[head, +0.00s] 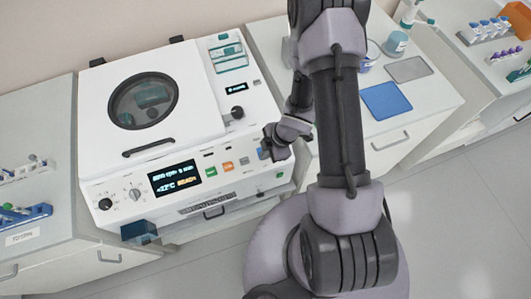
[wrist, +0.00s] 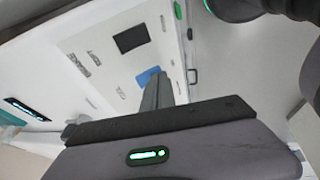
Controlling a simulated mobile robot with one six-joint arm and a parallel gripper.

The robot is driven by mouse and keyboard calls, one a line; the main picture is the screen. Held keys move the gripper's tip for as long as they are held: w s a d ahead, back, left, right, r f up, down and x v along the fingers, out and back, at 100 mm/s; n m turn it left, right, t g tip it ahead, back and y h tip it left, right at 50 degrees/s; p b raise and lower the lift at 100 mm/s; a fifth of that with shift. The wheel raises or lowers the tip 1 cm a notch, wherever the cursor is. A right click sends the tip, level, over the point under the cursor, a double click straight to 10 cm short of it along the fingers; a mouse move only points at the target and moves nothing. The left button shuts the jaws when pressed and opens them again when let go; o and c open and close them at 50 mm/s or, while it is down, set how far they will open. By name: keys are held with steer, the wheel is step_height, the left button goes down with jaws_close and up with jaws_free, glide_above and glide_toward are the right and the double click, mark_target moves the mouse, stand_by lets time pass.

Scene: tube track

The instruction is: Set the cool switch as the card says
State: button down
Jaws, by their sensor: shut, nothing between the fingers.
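My gripper (head: 267,150) is shut and empty at the panel's right end. In the wrist view, its fingers (wrist: 163,90) point at the panel beside a small blue patch (wrist: 148,76) and a black rectangle (wrist: 131,42). I cannot tell which part is the cool switch. The panel lettering is too blurred to read. I cannot make out the card.
A dial (head: 134,195), a green button (head: 211,171) and an orange button (head: 228,166) sit along the panel. A black knob (head: 237,113) is above them. A blue tube rack (head: 25,217) is at left. A blue mat (head: 386,101) lies on the right counter.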

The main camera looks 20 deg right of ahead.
stand_by(0.3)
steer(key=shift+r+p, duration=0.75)
steer(key=shift+p, duration=0.1)
steer(key=shift+f, duration=0.1)
